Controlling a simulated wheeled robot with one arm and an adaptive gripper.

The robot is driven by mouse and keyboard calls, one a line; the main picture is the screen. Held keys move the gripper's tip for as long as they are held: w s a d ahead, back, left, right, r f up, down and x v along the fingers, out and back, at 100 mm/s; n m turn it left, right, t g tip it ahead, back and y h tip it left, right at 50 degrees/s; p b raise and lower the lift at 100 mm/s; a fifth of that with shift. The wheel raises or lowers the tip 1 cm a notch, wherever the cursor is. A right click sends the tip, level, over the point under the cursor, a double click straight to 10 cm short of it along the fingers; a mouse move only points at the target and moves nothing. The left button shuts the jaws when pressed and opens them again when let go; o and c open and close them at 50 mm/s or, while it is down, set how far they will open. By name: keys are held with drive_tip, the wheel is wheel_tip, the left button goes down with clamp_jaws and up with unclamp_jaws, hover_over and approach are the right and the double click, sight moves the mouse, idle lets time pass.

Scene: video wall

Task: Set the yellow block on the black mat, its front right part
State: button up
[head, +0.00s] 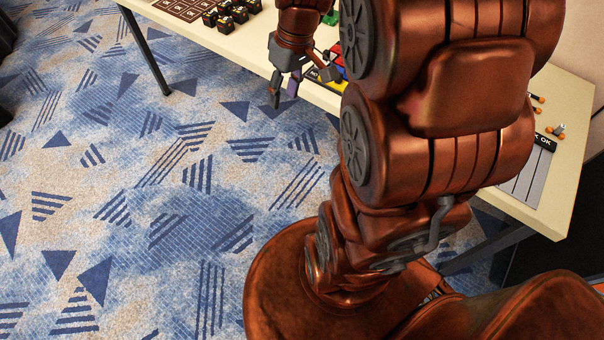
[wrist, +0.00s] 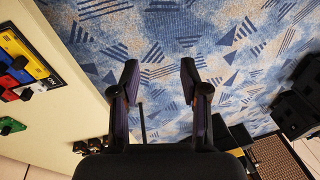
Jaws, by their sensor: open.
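My gripper (head: 285,88) hangs just off the table's near edge, over the carpet. In the wrist view my gripper (wrist: 159,76) has its two fingers wide apart with nothing between them. A yellow patch (wrist: 14,42) shows on a dark-edged board at the left of the wrist view, beside blue and red ones. I cannot tell whether it is a loose yellow block. In the head view the same coloured cluster is partly hidden behind my gripper and arm. I cannot make out the black mat for certain.
The cream table (head: 225,45) runs across the top. A dark brown board with squares (head: 185,10) and several small black blocks (head: 226,24) lie at its left. A green piece (wrist: 10,126) lies near the coloured board (wrist: 56,80). A labelled sheet (head: 528,172) lies at the right end.

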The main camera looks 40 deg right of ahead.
drive_tip(key=s+a+m+g+h, duration=0.1)
drive_tip(key=s+a, duration=0.3)
drive_tip(key=s, duration=0.5)
drive_tip(key=s+a+g+h, duration=0.1)
drive_tip(key=s+a, duration=0.4)
drive_tip(key=s, duration=0.5)
drive_tip(key=shift+a+r+m, duration=0.3)
drive_tip(key=shift+r+m, duration=0.05)
drive_tip(key=shift+m, duration=0.05)
drive_tip(key=shift+r+p, duration=0.55)
